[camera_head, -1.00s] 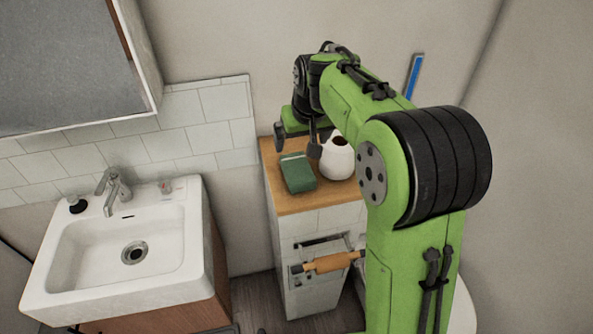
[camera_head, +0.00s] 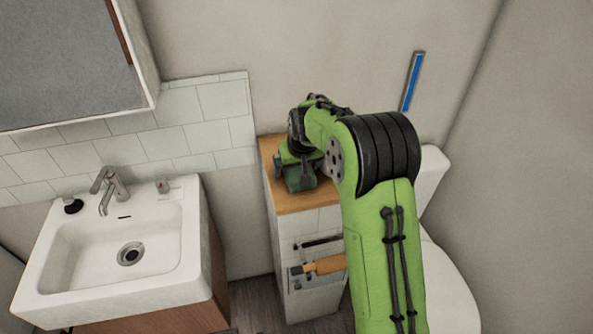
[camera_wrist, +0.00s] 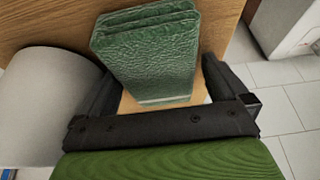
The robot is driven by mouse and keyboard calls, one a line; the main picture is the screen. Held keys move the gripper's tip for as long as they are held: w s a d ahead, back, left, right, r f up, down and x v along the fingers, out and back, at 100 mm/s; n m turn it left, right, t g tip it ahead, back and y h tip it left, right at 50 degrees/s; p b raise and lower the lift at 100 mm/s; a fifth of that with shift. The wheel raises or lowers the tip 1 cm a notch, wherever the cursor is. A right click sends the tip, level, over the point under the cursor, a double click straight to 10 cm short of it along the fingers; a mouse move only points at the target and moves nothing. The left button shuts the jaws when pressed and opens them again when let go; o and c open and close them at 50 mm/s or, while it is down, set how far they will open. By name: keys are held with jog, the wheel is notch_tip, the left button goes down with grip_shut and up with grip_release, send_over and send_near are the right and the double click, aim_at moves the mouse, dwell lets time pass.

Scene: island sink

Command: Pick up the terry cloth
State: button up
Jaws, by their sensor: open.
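The terry cloth (camera_wrist: 150,55) is a folded dark green stack on the wooden cabinet top. In the wrist view it lies between the two black fingers of my gripper (camera_wrist: 165,90), which are spread apart, with a gap showing on the right side. In the head view my gripper (camera_head: 296,175) is down over the cabinet top, and the cloth (camera_head: 299,183) is mostly covered by it. Whether the fingers touch the cloth cannot be told.
A white sink (camera_head: 115,250) is at left, a toilet (camera_head: 450,290) at right.

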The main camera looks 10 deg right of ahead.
jog(key=c, duration=0.9)
jog(key=shift+o, duration=0.2)
jog(key=shift+r, duration=0.1)
notch_tip(320, 180, up, 18)
jog(key=p, duration=0.4)
jog(key=shift+p, duration=0.3)
jog(key=o, duration=0.4)
jog(key=c, duration=0.3)
